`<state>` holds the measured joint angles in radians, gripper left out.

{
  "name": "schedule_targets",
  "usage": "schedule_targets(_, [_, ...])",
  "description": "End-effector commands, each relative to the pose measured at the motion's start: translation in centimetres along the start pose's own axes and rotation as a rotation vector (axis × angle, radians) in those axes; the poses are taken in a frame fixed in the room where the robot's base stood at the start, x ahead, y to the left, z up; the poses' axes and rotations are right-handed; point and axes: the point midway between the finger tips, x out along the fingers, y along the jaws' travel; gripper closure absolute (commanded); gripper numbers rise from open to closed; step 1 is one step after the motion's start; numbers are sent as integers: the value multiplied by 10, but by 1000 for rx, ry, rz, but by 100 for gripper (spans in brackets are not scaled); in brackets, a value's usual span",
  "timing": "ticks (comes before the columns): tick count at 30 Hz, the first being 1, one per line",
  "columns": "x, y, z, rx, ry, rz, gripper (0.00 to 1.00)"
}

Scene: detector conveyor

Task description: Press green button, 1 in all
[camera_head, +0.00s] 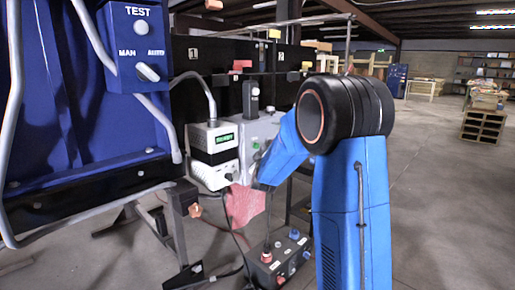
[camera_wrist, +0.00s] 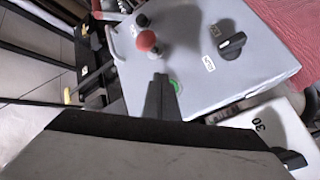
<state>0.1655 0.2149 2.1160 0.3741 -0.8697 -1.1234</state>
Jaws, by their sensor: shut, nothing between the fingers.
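The green button (camera_wrist: 175,84) shows in the wrist view as a small green-ringed spot on a light grey control box (camera_wrist: 200,75). My gripper (camera_wrist: 160,82) is shut and empty, and its dark tip is just left of the button, overlapping part of it in the picture. I cannot tell whether the tip touches it. In the head view the grey box (camera_head: 268,126) stands behind my blue arm, with a small green spot (camera_head: 256,145) on its face. My gripper is hidden there.
A red mushroom button (camera_wrist: 147,41) and a black rotary knob (camera_wrist: 232,46) share the box face. A white device with a green display (camera_head: 225,138) is beside it. A blue TEST panel (camera_head: 139,60) is at left, and a low box with plugs (camera_head: 279,258) is below.

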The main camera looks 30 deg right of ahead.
Motion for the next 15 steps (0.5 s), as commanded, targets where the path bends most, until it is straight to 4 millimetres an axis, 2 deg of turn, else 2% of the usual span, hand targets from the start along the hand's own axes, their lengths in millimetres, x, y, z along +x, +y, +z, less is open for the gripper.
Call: schedule_targets(15, [5,-4,-4,0,0,0,100])
